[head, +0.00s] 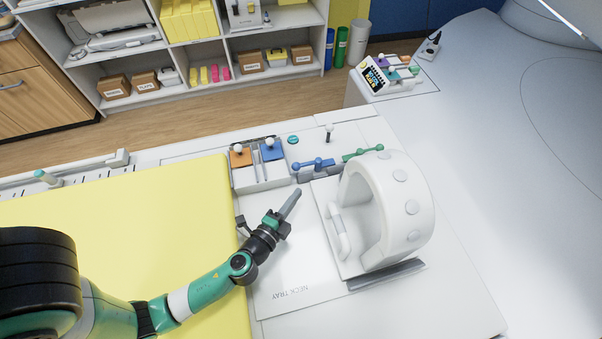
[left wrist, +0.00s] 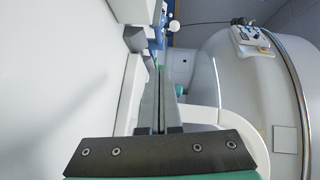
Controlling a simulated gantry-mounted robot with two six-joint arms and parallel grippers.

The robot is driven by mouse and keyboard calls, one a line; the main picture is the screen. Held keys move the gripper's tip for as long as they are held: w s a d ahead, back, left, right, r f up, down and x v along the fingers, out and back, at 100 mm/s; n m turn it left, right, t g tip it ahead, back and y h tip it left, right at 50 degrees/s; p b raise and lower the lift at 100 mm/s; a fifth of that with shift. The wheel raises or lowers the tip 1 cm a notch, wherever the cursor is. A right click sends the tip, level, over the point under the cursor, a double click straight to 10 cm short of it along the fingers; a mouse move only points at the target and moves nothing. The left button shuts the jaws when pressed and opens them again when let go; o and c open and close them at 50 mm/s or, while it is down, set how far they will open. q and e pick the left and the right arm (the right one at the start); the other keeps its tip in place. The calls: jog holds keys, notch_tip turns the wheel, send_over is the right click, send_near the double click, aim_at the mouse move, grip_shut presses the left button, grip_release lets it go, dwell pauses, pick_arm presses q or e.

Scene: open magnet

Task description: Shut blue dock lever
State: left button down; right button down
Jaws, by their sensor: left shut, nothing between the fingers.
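The blue lever (head: 314,164) lies across a grey dock base at the back of the white table, just behind the neck tray. Beside it to the right is a similar green lever (head: 362,153). My left gripper (head: 291,203) is shut and empty, in front of and a little left of the blue lever, apart from it. In the left wrist view the closed fingers (left wrist: 160,105) point toward blue parts (left wrist: 157,43) near the top; I cannot tell which blue part is the lever there. My right gripper is not in view.
A white neck coil (head: 412,208) stands on the neck tray (head: 290,288) right of my gripper. Left of the lever is a panel with orange (head: 240,160) and blue (head: 272,153) squares and white knobs. A yellow mat (head: 130,220) covers the left side.

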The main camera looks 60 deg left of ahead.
aim_at(311, 164)
pick_arm(q)
jog(key=x, duration=0.6)
jog(key=shift+r, duration=0.1)
jog(key=a, duration=0.2)
jog(key=shift+w+a+f, duration=0.2)
jog(key=shift+a+f, duration=0.05)
jog(key=shift+a, duration=0.05)
jog(key=shift+w+a+f, duration=0.15)
jog(key=shift+a, duration=0.35)
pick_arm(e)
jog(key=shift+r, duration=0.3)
